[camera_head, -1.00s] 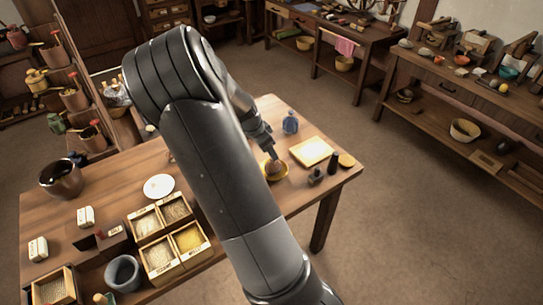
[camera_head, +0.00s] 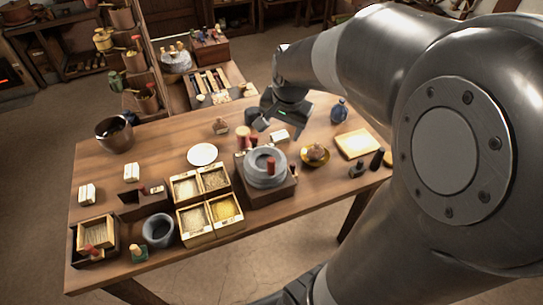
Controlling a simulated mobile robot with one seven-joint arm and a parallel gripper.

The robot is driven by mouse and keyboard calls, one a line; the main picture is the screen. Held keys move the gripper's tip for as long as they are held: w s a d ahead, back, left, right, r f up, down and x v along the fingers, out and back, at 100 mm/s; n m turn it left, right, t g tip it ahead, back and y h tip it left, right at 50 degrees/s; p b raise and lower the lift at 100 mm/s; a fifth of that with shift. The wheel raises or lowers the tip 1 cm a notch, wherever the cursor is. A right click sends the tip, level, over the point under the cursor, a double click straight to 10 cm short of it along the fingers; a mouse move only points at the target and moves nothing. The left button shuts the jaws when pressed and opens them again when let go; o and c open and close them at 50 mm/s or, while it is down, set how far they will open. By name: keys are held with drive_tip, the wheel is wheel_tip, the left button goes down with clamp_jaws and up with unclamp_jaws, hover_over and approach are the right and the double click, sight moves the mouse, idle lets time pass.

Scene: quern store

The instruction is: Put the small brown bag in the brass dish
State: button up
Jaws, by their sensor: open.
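The brass dish (camera_head: 308,162) sits on the right part of the wooden table. A small brown bag (camera_head: 316,151) rests in it, within the rim. My gripper (camera_head: 270,119) is to the left of the dish and farther back, above the table and clear of the bag. It is open with nothing seen between its fingers, though its fingertips are small and partly unclear.
A stone quern (camera_head: 265,168) stands left of the dish. A blue bottle (camera_head: 339,110), a pale board (camera_head: 357,143) and dark weights are to the right. A white plate (camera_head: 202,154), grain boxes (camera_head: 208,198) and a small brown object (camera_head: 221,126) lie to the left.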

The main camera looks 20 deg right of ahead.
drive_tip(key=s+a+r+n+t, duration=0.1)
drive_tip(key=s+a+r+n, duration=0.2)
drive_tip(key=s, duration=0.4)
drive_tip(key=s+a+r+n+t, duration=0.1)
drive_tip(key=s+a+r+n, duration=0.3)
drive_tip(key=s+a+n, duration=0.1)
drive_tip(key=shift+s+a+n+t, duration=0.35)
drive_tip(key=shift+s+n, duration=0.15)
drive_tip(key=shift+s, duration=0.6)
drive_tip(key=shift+r, duration=0.1)
